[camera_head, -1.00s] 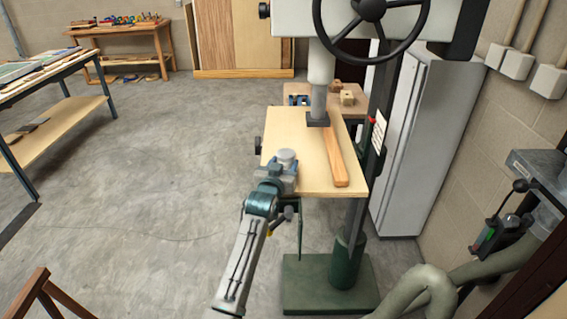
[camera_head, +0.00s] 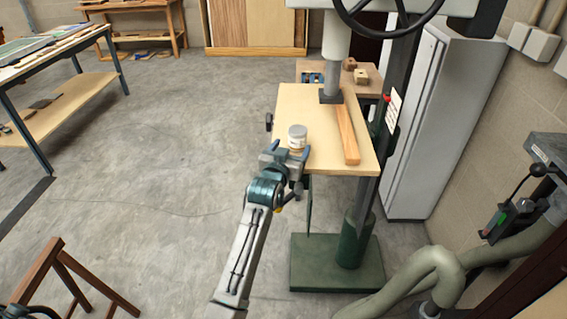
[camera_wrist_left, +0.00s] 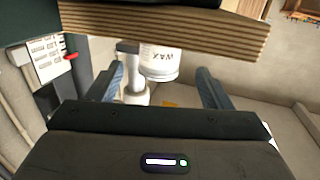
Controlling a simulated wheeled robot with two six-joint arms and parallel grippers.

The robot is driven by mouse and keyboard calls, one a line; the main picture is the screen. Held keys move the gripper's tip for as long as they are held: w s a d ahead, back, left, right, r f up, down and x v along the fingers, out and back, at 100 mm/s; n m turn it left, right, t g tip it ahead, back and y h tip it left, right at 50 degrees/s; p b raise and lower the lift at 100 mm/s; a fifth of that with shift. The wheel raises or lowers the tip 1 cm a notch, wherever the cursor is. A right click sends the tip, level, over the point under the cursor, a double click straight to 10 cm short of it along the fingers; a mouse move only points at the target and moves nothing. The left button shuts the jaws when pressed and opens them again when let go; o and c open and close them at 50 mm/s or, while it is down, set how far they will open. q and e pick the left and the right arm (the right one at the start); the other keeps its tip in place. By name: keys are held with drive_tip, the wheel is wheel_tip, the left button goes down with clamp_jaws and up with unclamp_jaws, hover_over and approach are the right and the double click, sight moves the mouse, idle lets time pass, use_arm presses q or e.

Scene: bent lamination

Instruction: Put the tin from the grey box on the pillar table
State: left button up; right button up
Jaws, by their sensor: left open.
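The tin (camera_head: 297,137), small and white with a pale lid, stands upright at the near left edge of the pillar table's pale wooden top (camera_head: 310,104). In the left wrist view, which is upside down, the tin (camera_wrist_left: 160,64) shows a label reading WAX, beside the layered table edge (camera_wrist_left: 170,28). My left gripper (camera_head: 287,153) is open at the near side of the tin. Its two blue-grey fingers (camera_wrist_left: 163,85) point toward the tin, one on either side in the wrist picture, with visible gaps. I see no grey box.
A wooden strip (camera_head: 347,135) lies on the table's right part. The machine's column and black handwheel (camera_head: 400,20) rise behind it. A tall pale cabinet (camera_head: 440,120) stands at right, and a thick hose (camera_head: 430,265) below it. Open concrete floor (camera_head: 180,140) lies to the left.

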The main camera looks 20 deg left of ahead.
use_arm(q)
drive_tip(key=s+b, duration=0.1)
drive_tip(key=s, duration=0.6)
drive_tip(key=shift+s+r, duration=0.2)
drive_tip(key=shift+s, duration=0.1)
